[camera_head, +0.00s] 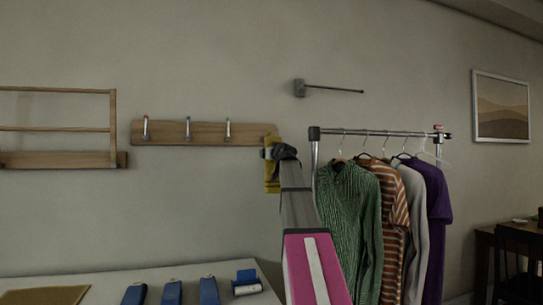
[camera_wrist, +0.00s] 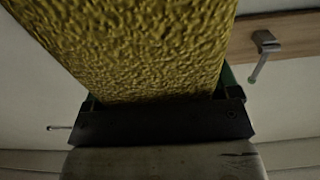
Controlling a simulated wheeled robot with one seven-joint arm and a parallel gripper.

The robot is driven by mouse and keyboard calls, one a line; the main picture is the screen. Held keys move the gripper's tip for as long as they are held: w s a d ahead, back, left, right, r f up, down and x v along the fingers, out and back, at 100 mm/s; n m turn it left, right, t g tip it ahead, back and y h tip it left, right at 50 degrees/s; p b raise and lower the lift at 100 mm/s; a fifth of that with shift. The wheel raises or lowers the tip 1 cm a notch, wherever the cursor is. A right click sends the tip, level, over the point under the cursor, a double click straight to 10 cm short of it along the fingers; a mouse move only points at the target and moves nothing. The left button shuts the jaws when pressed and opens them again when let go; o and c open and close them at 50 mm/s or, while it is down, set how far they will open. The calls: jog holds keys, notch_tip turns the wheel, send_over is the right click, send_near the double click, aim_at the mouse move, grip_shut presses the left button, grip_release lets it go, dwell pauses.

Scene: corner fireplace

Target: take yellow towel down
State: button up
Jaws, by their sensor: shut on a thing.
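The yellow towel (camera_head: 271,178) hangs at the right end of the wooden hook rail (camera_head: 190,133), against the wall in the head view. In the wrist view the towel (camera_wrist: 130,50) fills the upper middle, its coarse fabric running down to my gripper. My gripper (camera_head: 279,152) reaches up to the towel's upper part in the head view. The gripper (camera_wrist: 160,105) is shut on the towel. The hook under the towel is hidden. A bare hook (camera_wrist: 263,45) shows right of the towel in the wrist view.
A clothes rack (camera_head: 385,133) with several hung garments stands close to the right of my arm. A metal wall rod (camera_head: 335,89) sticks out above. A wooden frame rack (camera_head: 60,125) is at left. A table (camera_head: 225,271) with blue items lies below.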

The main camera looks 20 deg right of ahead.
jog(key=shift+s, duration=2.8)
jog(key=shift+f, duration=0.1)
